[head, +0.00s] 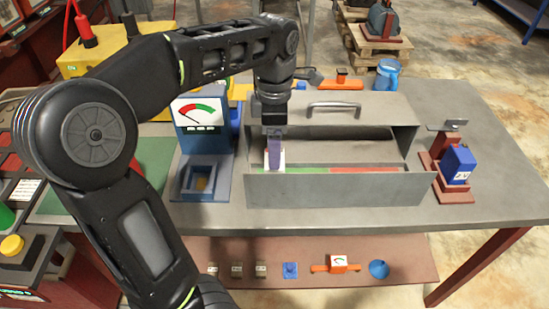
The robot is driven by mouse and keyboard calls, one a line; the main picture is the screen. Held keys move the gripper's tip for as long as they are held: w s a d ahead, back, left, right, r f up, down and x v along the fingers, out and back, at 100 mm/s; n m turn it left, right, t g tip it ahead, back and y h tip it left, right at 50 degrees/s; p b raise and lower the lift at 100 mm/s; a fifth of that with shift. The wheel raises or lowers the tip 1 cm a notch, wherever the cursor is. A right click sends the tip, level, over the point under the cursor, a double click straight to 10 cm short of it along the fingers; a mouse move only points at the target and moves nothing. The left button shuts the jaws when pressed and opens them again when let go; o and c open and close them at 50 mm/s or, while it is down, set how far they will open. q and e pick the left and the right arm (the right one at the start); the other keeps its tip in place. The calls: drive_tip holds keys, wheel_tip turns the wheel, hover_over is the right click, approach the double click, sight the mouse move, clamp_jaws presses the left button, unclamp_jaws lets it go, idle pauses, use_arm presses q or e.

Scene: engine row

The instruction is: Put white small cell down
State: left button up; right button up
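My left gripper (275,150) reaches down into the left end of an open grey metal box (340,190). It is at the white small cell (274,161), with one purple-grey finger lying against the cell's near face; the far finger is hidden. The gripper looks shut on the cell. The cell is upright, near the green strip (308,170) on the box floor. The box's front wall hides its lower edge, so I cannot tell whether it touches the floor. A red strip (366,169) lies farther right. My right gripper is not in view.
A blue gauge station (198,122) with a tray stands left of the box. A red stand with a blue block (458,164) is on the right. The box's raised lid has a handle (333,106). The bench's front strip is clear. Small parts sit on a lower shelf (390,250).

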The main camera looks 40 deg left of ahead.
use_arm(q)
wheel_tip(320, 180, up, 4)
drive_tip(key=shift+r+p, duration=0.1)
drive_tip(key=shift+p, duration=0.8)
